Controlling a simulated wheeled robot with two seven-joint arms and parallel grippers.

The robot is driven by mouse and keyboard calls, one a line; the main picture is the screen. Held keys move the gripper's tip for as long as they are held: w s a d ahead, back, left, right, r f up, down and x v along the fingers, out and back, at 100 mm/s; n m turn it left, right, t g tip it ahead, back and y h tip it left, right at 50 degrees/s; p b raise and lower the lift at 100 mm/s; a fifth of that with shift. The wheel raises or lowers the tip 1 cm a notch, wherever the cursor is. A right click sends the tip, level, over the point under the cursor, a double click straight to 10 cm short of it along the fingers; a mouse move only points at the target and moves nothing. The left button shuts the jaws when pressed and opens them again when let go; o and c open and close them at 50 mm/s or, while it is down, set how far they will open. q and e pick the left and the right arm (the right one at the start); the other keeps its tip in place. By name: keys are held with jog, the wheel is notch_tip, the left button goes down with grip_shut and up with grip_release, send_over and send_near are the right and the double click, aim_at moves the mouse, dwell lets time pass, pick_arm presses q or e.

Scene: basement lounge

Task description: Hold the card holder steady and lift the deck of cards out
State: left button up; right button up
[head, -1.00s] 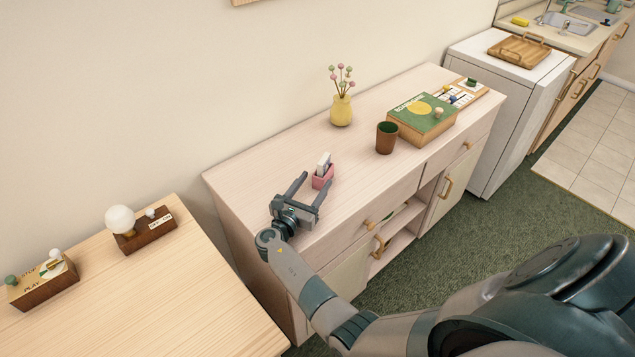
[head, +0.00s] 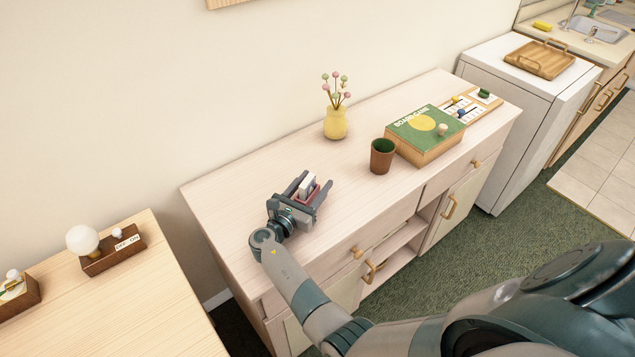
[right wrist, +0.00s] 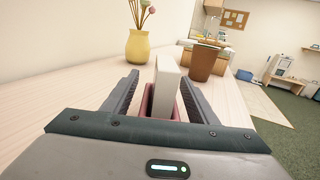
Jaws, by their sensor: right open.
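The pink card holder (head: 312,190) stands on the pale wooden sideboard, with the white deck of cards (head: 307,183) upright in it and its top sticking out. My right gripper (head: 314,189) is open, with one finger on each side of the holder. In the right wrist view the deck (right wrist: 167,80) rises between the two fingers, and the pink holder (right wrist: 150,100) shows low between them. A gap shows beside the left finger; contact on the right side cannot be told. The holder's lower part is hidden by the gripper. My left gripper is not in view.
A brown cup (head: 382,156), a green-topped board game box (head: 426,135) and a yellow vase (head: 336,123) with flowers stand further along the sideboard (head: 230,205). A wooden table (head: 130,310) at left holds a lamp block (head: 112,252). The sideboard's front edge is close to the gripper.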

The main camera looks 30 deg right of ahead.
jog(key=shift+w+d, duration=0.1)
jog(key=shift+d, duration=0.05)
jog(key=shift+r, duration=0.1)
jog(key=c, duration=1.1)
